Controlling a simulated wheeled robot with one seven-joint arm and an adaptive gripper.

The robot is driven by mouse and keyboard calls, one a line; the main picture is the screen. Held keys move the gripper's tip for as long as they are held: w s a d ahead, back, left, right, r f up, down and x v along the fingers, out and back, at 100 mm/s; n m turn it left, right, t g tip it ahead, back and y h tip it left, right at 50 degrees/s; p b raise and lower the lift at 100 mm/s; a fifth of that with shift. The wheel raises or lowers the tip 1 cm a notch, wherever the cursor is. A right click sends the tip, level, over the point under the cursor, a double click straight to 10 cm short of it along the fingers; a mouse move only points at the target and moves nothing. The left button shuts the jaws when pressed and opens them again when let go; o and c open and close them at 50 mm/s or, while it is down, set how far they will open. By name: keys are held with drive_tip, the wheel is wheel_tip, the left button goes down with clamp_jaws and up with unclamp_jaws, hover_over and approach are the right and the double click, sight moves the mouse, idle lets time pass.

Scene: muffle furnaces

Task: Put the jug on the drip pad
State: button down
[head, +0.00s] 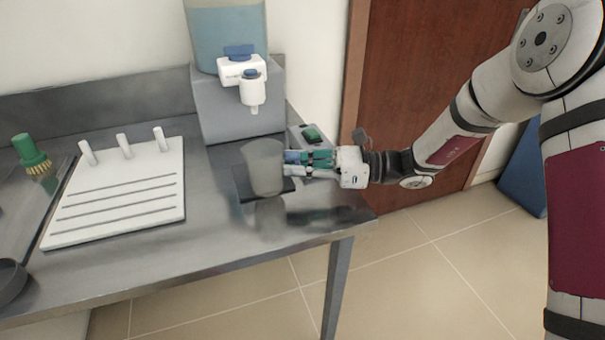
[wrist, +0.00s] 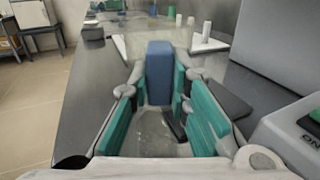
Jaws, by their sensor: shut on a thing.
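The jug (head: 264,166) is a translucent grey vessel with a blue handle, standing upright in the head view. My gripper (head: 302,161) comes from the right and is shut on the blue handle; the wrist view shows the handle (wrist: 160,72) between the green finger pads (wrist: 160,100). The drip pad (head: 243,185) is a thin dark square on the steel bench, below and around the jug's base in the head view. It also shows to the right of the fingers in the wrist view (wrist: 226,97). I cannot tell whether the jug's base touches the pad.
A dispenser with a blue tank (head: 228,35) and white spout (head: 252,92) stands behind the jug. A white pegged rack (head: 120,205) and a green brush (head: 32,153) lie left. A small device with a green switch (head: 311,134) is behind my gripper. The bench's front edge is near.

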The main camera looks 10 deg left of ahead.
drive_tip(key=shift+w+a+f+b, duration=0.1)
drive_tip(key=shift+w+a+b, duration=0.35)
drive_tip(key=shift+w, duration=0.5)
drive_tip(key=shift+w+a+f+b, duration=0.1)
drive_tip(key=shift+w+a+b, duration=0.2)
drive_tip(key=shift+w+a, duration=0.5)
drive_tip(key=shift+w+a+f+b, duration=0.1)
drive_tip(key=shift+w+a+b, duration=0.3)
drive_tip(key=shift+w, duration=0.65)
drive_tip(key=shift+a, duration=0.1)
drive_tip(key=shift+f, duration=0.55)
drive_tip(key=c, duration=1.4)
unclamp_jaws()
drive_tip(key=shift+r, duration=0.1)
drive_tip(key=shift+c, duration=0.2)
drive_tip(key=shift+w, duration=0.1)
